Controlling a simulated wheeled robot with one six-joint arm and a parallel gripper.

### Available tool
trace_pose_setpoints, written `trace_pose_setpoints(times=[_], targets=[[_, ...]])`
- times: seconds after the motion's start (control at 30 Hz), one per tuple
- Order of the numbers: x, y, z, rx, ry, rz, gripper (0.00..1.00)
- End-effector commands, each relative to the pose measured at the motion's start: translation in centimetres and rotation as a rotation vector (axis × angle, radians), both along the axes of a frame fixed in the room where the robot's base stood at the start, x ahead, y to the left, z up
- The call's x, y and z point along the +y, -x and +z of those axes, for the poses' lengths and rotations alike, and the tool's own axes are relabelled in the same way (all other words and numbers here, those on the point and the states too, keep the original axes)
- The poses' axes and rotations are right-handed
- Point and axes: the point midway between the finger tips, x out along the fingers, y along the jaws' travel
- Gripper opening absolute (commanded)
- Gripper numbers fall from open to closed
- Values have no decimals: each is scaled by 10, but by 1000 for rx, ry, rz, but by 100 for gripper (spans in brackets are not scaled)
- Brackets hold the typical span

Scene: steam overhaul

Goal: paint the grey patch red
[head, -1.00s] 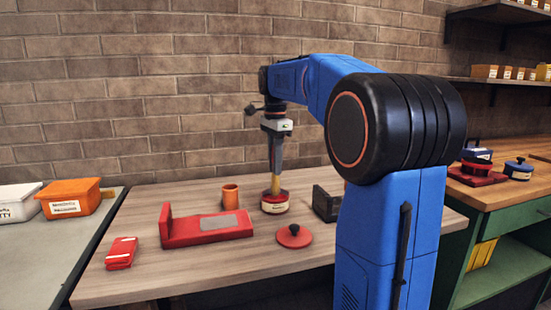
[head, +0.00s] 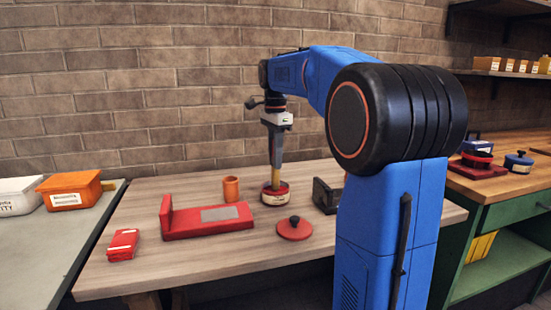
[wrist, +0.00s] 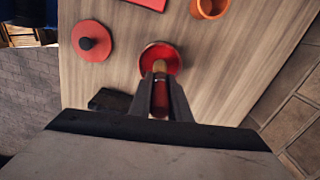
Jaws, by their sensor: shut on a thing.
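The grey patch (head: 220,214) lies flat on a red L-shaped metal part (head: 180,226) on the wooden table, in the head view. To its right stands an open tin of red paint (head: 275,197) with a pale label; it also shows in the wrist view (wrist: 146,66). The grey patch is out of the wrist view.
A red lid with a black knob (head: 294,229) lies in front of the tin. An orange cup (head: 231,189) stands behind the red part. A dark bracket (head: 326,195) is right of the tin.

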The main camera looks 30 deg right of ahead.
Motion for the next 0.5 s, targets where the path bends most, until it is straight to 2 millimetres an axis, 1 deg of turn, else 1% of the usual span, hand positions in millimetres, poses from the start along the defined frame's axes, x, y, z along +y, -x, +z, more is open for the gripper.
trace_pose_setpoints(times=[0.5], targets=[[0,0,-5,0,0,0,0]])
